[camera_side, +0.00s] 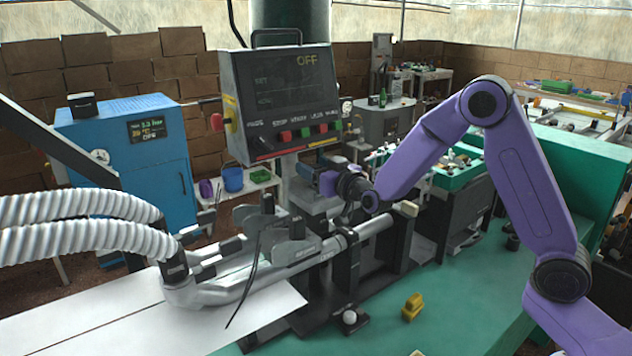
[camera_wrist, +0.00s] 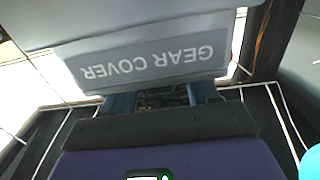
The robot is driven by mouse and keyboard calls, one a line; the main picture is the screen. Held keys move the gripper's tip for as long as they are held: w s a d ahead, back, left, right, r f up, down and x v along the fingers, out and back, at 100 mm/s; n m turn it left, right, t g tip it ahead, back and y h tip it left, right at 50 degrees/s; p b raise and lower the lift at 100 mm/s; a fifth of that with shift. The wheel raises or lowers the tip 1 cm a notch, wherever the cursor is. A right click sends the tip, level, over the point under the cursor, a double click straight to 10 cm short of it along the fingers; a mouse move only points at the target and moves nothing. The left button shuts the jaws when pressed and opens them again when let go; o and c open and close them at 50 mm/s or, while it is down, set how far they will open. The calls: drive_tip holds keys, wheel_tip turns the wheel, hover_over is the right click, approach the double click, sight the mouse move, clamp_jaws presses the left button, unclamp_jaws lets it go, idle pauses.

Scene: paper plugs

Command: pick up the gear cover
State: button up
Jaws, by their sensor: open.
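The gear cover (camera_wrist: 152,60) is a grey part with a darker band. The words GEAR COVER show on it upside down in the wrist view. It fills the upper middle of that view, and its outer edges run out of frame. My gripper (camera_wrist: 162,97) has two blue fingers set apart, just below the label's edge. Their tips meet the cover's edge in the picture; I cannot tell whether they touch it. Nothing shows held between them. In the side view my gripper (camera_side: 328,183) is beside the grey machine. I cannot make out the cover there.
A control box (camera_side: 285,100) with coloured buttons stands above and behind my gripper. Silver pipes (camera_side: 250,280) with white hoses lie to the left. A small yellow part (camera_side: 412,306) sits on the green table (camera_side: 460,310), with bare surface around it.

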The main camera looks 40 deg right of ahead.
clamp_jaws()
